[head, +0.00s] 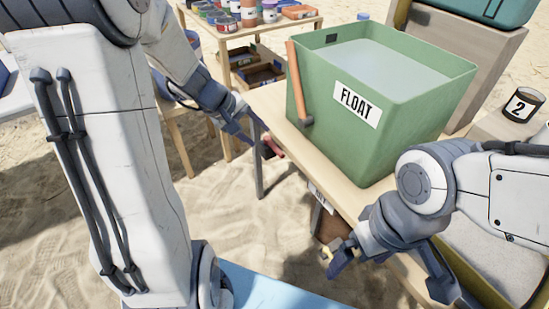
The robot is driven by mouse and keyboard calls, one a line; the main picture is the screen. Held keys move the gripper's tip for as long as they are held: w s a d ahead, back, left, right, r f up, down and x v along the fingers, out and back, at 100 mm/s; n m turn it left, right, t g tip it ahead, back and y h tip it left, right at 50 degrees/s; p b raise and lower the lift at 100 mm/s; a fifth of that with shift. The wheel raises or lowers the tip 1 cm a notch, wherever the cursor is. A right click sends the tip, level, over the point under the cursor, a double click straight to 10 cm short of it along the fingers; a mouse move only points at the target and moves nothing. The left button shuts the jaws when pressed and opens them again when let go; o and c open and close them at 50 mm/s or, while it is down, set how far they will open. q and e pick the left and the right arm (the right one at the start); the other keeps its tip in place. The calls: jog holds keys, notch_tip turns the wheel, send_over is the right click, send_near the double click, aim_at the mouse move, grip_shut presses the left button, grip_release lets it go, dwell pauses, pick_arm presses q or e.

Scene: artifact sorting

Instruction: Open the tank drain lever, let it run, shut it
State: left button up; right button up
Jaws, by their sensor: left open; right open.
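The green tank (385,140), labelled FLOAT, stands on a light wooden table and holds pale water (372,66). Its orange-brown lever (297,82) is on the left side, near upright with a slight tilt, its dark pivot (306,123) low down. My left gripper (255,142) is open, left of the tank and below the lever, apart from it. A small reddish patch shows by its fingertips; I cannot tell what it is. My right gripper (392,272) is open, low in front of the tank by the table's front edge, not touching the lever.
A back table (262,27) holds several cans and jars, with crates (258,76) on a lower shelf. A dark can marked 2 (522,105) stands right of the tank. A teal container (480,10) is at the back right. Open sand lies between the tables.

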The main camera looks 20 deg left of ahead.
aim_at(277, 151)
pick_arm(q)
jog(key=b+x, duration=0.3)
jog(key=x, duration=0.7)
jog(key=shift+f, duration=0.15)
grip_shut()
dwell(1.1)
